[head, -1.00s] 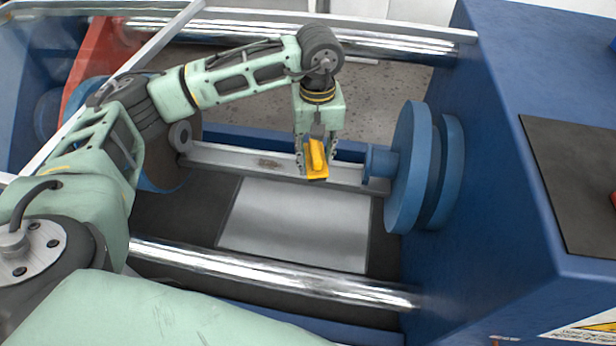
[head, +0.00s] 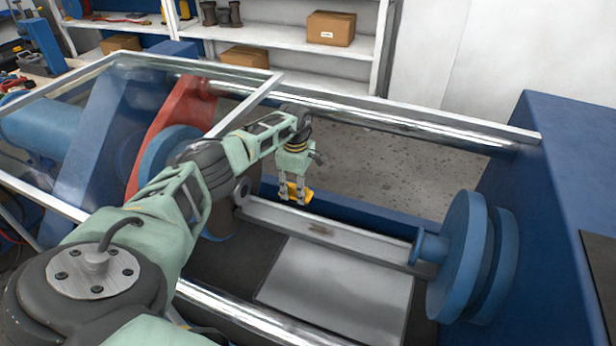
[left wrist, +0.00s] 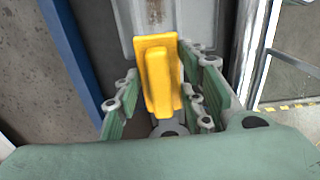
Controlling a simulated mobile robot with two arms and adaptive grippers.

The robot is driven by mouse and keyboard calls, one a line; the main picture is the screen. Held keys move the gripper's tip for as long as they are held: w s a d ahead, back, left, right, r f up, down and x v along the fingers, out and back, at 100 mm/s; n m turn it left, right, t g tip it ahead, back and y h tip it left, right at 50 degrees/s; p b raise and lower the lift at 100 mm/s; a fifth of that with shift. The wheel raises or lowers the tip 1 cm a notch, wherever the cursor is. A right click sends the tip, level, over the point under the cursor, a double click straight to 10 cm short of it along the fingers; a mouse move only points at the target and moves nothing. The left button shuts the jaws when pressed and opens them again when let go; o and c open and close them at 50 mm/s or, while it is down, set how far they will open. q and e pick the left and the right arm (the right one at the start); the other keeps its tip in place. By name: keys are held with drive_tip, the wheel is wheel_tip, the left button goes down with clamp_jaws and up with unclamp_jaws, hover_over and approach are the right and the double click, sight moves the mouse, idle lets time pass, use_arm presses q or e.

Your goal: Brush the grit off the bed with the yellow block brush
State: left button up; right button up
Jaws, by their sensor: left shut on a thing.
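The yellow block brush (head: 296,193) is in my left gripper (head: 294,196), which is shut on it. In the head view they hang at the far side of the bed, up and to the left of the grit. The bed is a long grey metal beam (head: 365,243) between two blue round flanges. A brown patch of grit (head: 321,229) lies on top of it. In the left wrist view the brush (left wrist: 158,75) is between the fingers, lined up over the beam, with the grit (left wrist: 154,12) beyond it at the top edge. The brush's height above the bed is unclear.
A blue flanged disc (head: 462,255) stands at the bed's right end. A red part (head: 172,125) stands at the left. Bright metal bars (head: 400,128) run behind and in front. A flat grey plate (head: 335,283) lies below the bed. Shelves with boxes (head: 331,28) are at the back.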

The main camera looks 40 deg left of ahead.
use_arm(q)
drive_tip(key=shift+f+b, duration=3.45)
drive_tip(key=shift+f, duration=1.05)
drive_tip(key=shift+f+b, duration=0.65)
drive_tip(key=shift+b, duration=0.15)
drive_tip(key=shift+f+b, duration=0.8)
drive_tip(key=shift+b, duration=0.25)
drive_tip(key=shift+w+d, duration=0.25)
drive_tip(key=shift+d, duration=0.45)
drive_tip(key=shift+w+d, duration=0.2)
drive_tip(key=shift+d, duration=0.45)
drive_tip(key=shift+w+d, duration=0.25)
drive_tip(key=shift+d, duration=0.5)
drive_tip(key=shift+w+d, duration=0.2)
drive_tip(key=shift+d, duration=0.55)
drive_tip(key=shift+w+d, duration=0.25)
drive_tip(key=shift+d, duration=0.5)
drive_tip(key=shift+w+d+b, duration=0.15)
drive_tip(key=shift+w+d, duration=0.25)
drive_tip(key=shift+d, duration=0.8)
drive_tip(key=shift+w+d+b, duration=0.15)
drive_tip(key=shift+w+d, duration=0.2)
drive_tip(key=shift+d, duration=0.8)
drive_tip(key=shift+w+d+b, duration=0.15)
drive_tip(key=shift+w+d, duration=0.25)
drive_tip(key=shift+d, duration=0.8)
